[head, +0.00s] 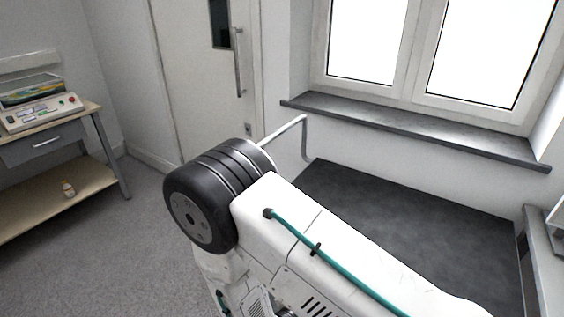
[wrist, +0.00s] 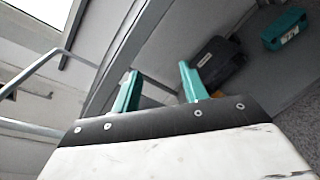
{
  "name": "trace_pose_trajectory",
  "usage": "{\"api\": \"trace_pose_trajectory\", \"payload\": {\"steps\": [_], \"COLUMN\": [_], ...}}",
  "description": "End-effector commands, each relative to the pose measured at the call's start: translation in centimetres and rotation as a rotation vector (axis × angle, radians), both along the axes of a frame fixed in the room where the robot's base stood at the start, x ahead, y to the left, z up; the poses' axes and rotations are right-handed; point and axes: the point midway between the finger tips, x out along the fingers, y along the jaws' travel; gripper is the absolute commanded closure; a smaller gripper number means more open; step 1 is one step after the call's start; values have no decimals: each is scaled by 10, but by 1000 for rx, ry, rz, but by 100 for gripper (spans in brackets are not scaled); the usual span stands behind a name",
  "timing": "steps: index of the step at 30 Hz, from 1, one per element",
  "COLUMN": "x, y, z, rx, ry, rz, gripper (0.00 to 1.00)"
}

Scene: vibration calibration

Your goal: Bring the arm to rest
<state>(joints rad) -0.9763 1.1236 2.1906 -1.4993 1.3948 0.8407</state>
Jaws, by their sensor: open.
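My arm (head: 335,240) crosses the lower middle of the head view, a white link with a black ribbed joint and a green cable. My gripper (wrist: 157,72) shows in the wrist view as two teal fingers on a black mount with a white body. The fingers are apart and nothing is between them. In the head view my gripper is not visible.
A dark flat surface (head: 420,225) lies beside the arm, below the window sill (head: 400,125). A bench (head: 60,190) with a control box (head: 40,112) stands left. The wrist view shows a black case (wrist: 217,62) and a teal box (wrist: 285,29) beyond the fingers.

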Motion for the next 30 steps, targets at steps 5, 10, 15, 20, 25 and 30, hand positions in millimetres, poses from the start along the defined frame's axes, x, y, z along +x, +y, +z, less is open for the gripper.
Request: {"api": "trace_pose_trajectory", "payload": {"steps": [5,10,15,20,25,30], "x": [-6,-23,-47,-73,-99,-122], "y": [-33,-68,-96,-115,-127,-135], "z": [60,120,172,213,251,285], "rx": [-1,69,211,387,617,872], "ry": [44,114,190,254,299,311], "rz": [-258,-539,-790,-987,-1150,-1264], "gripper": [56,56,56,56,56,56]}}
